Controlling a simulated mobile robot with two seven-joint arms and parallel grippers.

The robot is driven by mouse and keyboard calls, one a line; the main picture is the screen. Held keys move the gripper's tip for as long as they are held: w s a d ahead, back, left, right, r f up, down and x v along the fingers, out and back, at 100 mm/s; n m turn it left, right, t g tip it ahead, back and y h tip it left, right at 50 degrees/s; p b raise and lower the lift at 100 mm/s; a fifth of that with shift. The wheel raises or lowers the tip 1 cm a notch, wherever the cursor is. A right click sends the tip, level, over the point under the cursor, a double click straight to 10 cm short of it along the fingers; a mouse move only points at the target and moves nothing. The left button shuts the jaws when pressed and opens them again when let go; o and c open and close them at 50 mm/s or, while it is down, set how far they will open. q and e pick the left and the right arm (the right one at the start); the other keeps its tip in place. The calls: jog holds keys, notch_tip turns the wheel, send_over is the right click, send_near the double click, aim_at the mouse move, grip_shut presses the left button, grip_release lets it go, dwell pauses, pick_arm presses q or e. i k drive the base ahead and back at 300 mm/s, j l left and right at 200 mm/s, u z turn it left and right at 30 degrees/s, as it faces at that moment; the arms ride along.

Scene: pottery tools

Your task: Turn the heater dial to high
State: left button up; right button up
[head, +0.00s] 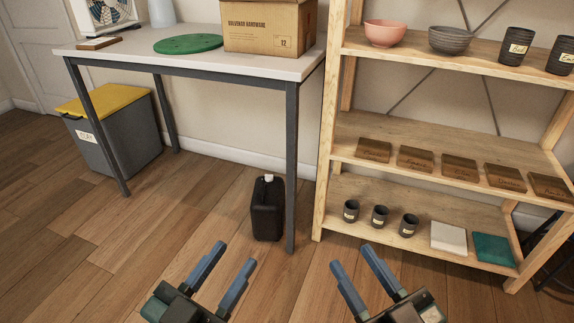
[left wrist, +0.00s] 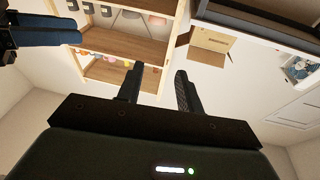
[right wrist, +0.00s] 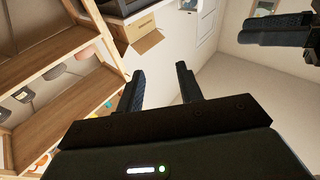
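A similar white appliance shows small at the right of the left wrist view (left wrist: 300,68). My left gripper (head: 235,254) is open and empty, low over the floor in front of the table. My right gripper (head: 352,257) is open and empty, in front of the shelf. Both are far from the appliance.
The table (head: 140,48) bears a green disc (head: 188,44) and a cardboard box (head: 262,27). A yellow-lidded bin (head: 120,130) and a black canister (head: 267,208) stand on the floor. A wooden shelf (head: 400,145) with bowls, cups and plaques stands right. Floor at left front is clear.

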aim_at(268, 178)
jog(key=i+j+z, duration=0.1)
jog(key=i+z, duration=0.2)
jog(key=i+j+z, duration=0.25)
jog(key=i, duration=0.25)
jog(key=i+j+z, duration=0.3)
jog(key=i+l, duration=0.05)
jog(key=i, duration=0.05)
